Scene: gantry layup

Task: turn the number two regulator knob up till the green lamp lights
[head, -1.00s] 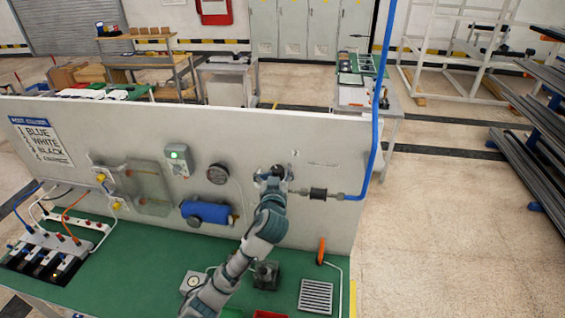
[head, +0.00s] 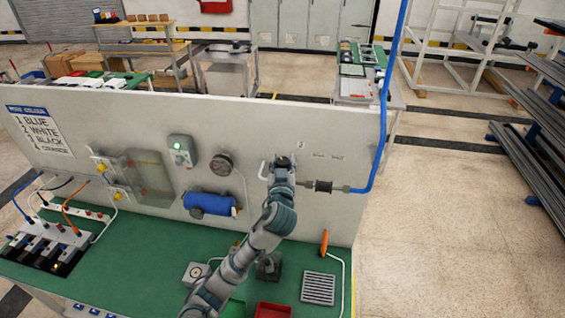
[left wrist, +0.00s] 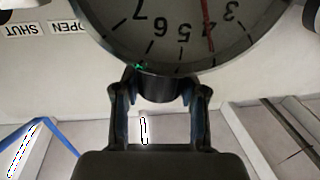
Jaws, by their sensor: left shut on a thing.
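My left gripper (head: 283,168) is at the regulator on the upright grey panel, and its arm hides most of it. In the left wrist view, the fingers (left wrist: 158,100) are shut on the black knob (left wrist: 157,87), one on each side. The knob sits against a round gauge (left wrist: 180,35), seen upside down, with a red needle near the 4 and a green mark on its rim near the 6. A grey box (head: 182,158) on the panel carries a lamp (head: 177,146) that shows bright green. My right gripper is not in view.
A blue hose (head: 389,110) runs up from a pipe fitting (head: 323,187) right of my gripper. Left of it are a small gauge (head: 222,164) and a blue cylinder (head: 208,203). The green bench (head: 140,270) holds a red tray (head: 272,310) and a grille (head: 318,288).

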